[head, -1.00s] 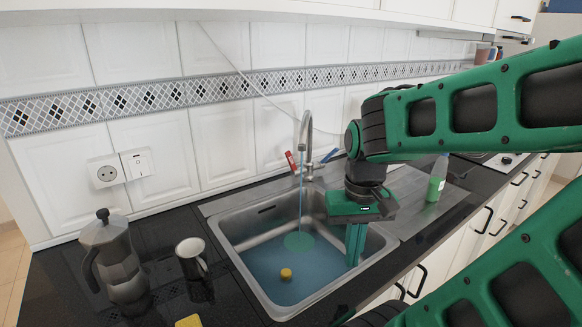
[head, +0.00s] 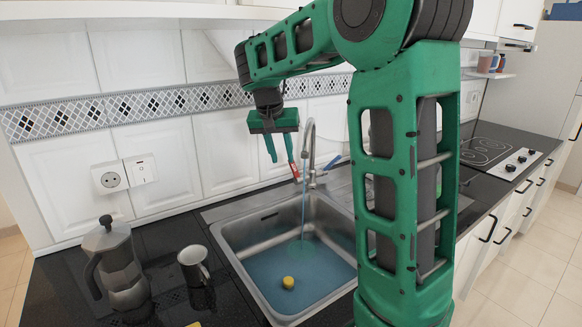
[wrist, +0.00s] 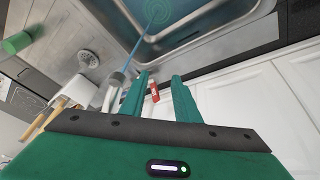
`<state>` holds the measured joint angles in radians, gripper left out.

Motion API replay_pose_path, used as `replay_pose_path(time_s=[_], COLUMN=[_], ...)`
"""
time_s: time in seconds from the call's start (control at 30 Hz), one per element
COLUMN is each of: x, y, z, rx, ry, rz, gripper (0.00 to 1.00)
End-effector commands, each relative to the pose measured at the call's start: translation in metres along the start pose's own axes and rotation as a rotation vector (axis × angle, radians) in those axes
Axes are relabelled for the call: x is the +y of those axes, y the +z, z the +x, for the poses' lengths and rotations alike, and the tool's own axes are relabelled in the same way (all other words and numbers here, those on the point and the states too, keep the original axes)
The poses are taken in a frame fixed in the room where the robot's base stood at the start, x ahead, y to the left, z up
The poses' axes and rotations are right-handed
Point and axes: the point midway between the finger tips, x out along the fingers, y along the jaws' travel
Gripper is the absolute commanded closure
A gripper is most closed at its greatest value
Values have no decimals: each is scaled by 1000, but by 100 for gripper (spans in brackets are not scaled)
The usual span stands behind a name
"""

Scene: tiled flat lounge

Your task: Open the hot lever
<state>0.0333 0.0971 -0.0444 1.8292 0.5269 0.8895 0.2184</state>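The tap (head: 312,152) stands at the back of the sink with a red lever (head: 295,171) on its left and a blue lever (head: 333,162) on its right. A thin blue stream runs from the spout into the sink. My gripper (head: 280,160) is in the air left of the tap, pointing down, fingers apart, above the red lever in the picture. In the wrist view, the red lever (wrist: 154,91) shows in the gap between my gripper's fingers (wrist: 160,78). I cannot tell whether the fingers touch it. The blue lever is not seen there.
The sink (head: 250,278) holds bluish water and a yellow object (head: 288,282). A moka pot (head: 117,265) and a metal mug (head: 194,264) stand on the dark counter at left. A tiled wall (head: 230,150) lies close behind the tap. A green bottle (wrist: 17,43) shows in the wrist view.

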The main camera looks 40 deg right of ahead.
Motion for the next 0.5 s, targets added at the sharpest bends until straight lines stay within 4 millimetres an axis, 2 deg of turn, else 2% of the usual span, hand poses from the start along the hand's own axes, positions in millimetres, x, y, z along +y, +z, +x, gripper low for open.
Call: replay_pose_path(time_s=[0.03,0.2,0.4,0.5], x=[-2,-4,-10,-14], y=[-18,-60,-100,-113], z=[5,16,35,46], rx=[-4,-15,-27,-34], ry=[27,99,170,197], rz=[63,263,514,634], gripper=[71,71,71,71])
